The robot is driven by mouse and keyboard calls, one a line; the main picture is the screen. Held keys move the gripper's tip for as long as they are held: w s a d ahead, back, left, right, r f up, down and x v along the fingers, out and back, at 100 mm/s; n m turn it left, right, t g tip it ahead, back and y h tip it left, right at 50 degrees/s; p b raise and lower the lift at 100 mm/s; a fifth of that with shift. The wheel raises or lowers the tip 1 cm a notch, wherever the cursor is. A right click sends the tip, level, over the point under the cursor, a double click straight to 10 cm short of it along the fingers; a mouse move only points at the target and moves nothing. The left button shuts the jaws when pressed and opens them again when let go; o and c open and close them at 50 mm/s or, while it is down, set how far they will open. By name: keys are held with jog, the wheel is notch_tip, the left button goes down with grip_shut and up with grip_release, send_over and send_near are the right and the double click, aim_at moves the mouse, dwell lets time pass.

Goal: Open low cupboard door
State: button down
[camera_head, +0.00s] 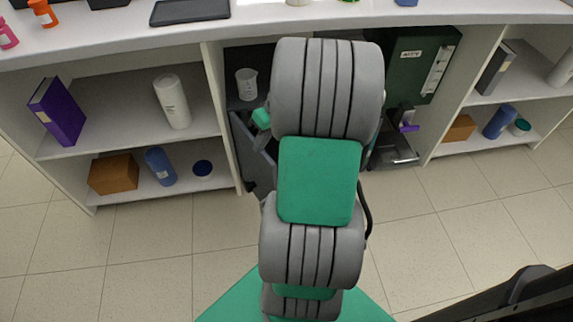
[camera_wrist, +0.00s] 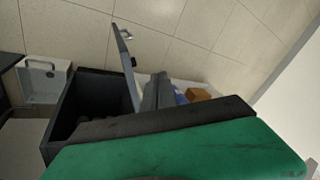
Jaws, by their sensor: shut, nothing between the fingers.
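The low cupboard (camera_wrist: 67,112) is a dark box with a black inside, in the left of the wrist view. Its grey door (camera_wrist: 124,68) stands swung out from the opening, with a small handle (camera_wrist: 126,34) near its far end. In the head view the door (camera_head: 248,140) shows as a dark grey panel left of my arm, angled outward. My gripper (camera_wrist: 160,82) is shut and empty, just right of the door in the wrist view; I cannot tell whether it touches it. In the head view my arm hides the fingers and much of the cupboard.
Shelves at left hold a purple binder (camera_head: 57,111), a white bottle (camera_head: 172,101) and a brown box (camera_head: 114,174). A green unit (camera_head: 421,64) is right of my arm. The tiled floor in front is clear.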

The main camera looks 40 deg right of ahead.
jog(key=s+d+f+t, duration=0.1)
jog(key=s+d+f, duration=0.15)
jog(key=d, duration=0.25)
jog(key=s+d+f+t+y, duration=0.1)
jog(key=s+d, duration=0.2)
jog(key=d, duration=0.1)
jog(key=s+d+f+t, duration=0.1)
jog(key=s+d+f, duration=0.15)
jog(key=d, duration=0.25)
jog(key=w+a+f+b, duration=0.3)
jog(key=w+a+f, duration=0.2)
jog(key=a, duration=0.3)
jog(key=shift+f+b, duration=0.4)
jog(key=shift+f, duration=0.5)
jog(key=shift+m, duration=0.3)
